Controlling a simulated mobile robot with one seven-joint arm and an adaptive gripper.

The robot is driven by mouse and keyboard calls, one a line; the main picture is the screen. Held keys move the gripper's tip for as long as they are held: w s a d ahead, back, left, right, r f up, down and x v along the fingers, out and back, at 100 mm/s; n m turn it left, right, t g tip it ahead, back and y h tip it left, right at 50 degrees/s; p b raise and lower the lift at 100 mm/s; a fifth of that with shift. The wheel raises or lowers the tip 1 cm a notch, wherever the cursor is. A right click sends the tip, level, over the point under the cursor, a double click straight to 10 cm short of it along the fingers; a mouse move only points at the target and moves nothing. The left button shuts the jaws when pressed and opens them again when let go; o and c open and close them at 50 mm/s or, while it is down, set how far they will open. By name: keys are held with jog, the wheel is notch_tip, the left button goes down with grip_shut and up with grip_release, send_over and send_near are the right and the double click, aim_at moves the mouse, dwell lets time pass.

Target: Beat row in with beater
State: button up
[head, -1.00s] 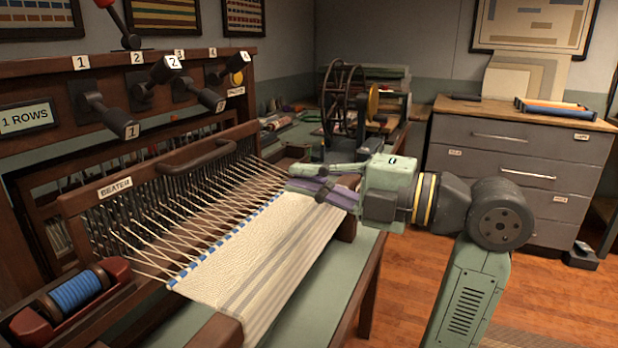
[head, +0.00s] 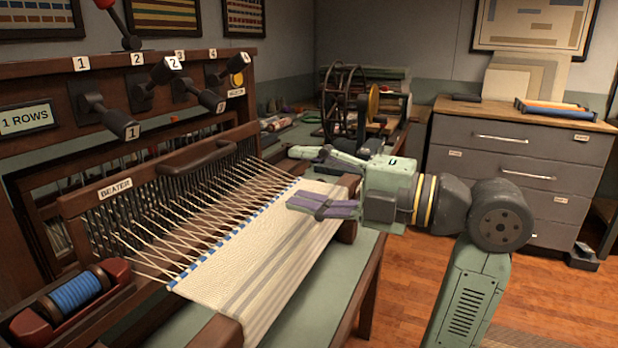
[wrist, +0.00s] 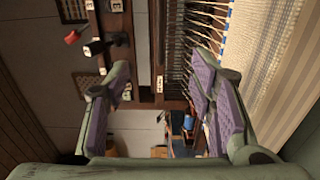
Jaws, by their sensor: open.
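The beater (head: 160,170) is a dark wooden bar labelled "BEATER", with a curved handle (head: 200,160) on top and a comb of teeth below. It stands across the warp threads, apart from the edge of the cream woven cloth (head: 265,235). Blue marks run along that edge. My gripper (head: 312,179) is open and empty over the far right of the cloth, to the right of the beater handle and apart from it. In the wrist view my gripper's fingers (wrist: 160,82) are spread wide, with the beater bar (wrist: 159,45) showing beyond and between them.
A shuttle with blue yarn (head: 76,291) sits at the loom's near left. Numbered levers (head: 108,115) stick out above the beater, beside a "1 ROWS" sign (head: 27,118). A spinning wheel (head: 345,105) and a grey drawer cabinet (head: 510,170) stand behind.

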jog(key=shift+d, duration=0.15)
jog(key=b+v, duration=0.1)
jog(key=v, duration=0.6)
jog(key=shift+s+d, duration=0.15)
jog(key=shift+d, duration=0.2)
dwell(1.2)
